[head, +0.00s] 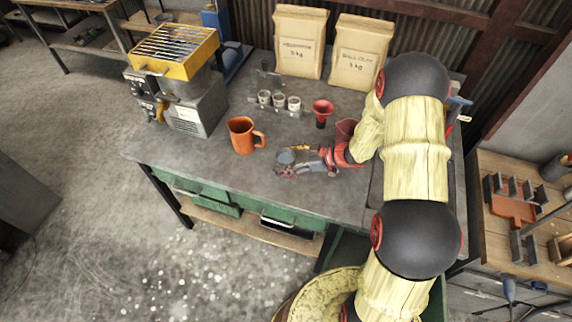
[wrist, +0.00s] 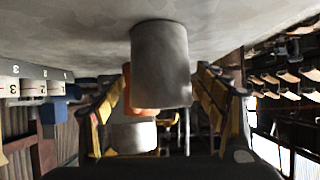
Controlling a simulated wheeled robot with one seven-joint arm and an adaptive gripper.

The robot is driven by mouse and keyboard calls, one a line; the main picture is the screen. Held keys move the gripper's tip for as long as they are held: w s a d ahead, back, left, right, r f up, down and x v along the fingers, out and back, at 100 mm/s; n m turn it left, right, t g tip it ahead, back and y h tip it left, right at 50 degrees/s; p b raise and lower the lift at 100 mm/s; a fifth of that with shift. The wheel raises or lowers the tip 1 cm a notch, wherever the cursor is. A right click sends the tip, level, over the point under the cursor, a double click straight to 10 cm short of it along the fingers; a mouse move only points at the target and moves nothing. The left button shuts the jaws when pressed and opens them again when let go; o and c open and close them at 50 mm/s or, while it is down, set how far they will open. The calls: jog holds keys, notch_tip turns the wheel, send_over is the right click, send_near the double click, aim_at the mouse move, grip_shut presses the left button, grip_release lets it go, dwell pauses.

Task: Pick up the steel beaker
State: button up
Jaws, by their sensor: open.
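The steel beaker (wrist: 160,65) is a plain grey cylinder standing on the grey bench top. In the wrist view, where the bench appears at the top, it lies between the two fingers of my gripper (wrist: 165,88). The fingers are spread, with a gap visible on the right side; I cannot tell whether the left finger touches it. In the head view the beaker (head: 286,157) is small and partly covered by my gripper (head: 291,162), which reaches in from the right, low over the bench.
An orange mug (head: 241,135) stands just left of the beaker. Several small cups (head: 279,101), a red funnel-like item (head: 322,111) and a reddish container (head: 346,129) are behind. Two paper bags (head: 300,41) and a yellow-topped machine (head: 177,80) stand at the back. The bench's front edge is close.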

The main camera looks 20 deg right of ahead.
jog(key=b+x, duration=0.1)
jog(key=x, duration=0.3)
jog(key=shift+a+f, duration=0.1)
jog(key=shift+c, duration=1.1)
jog(key=c, duration=1.4)
jog(key=shift+c, duration=0.2)
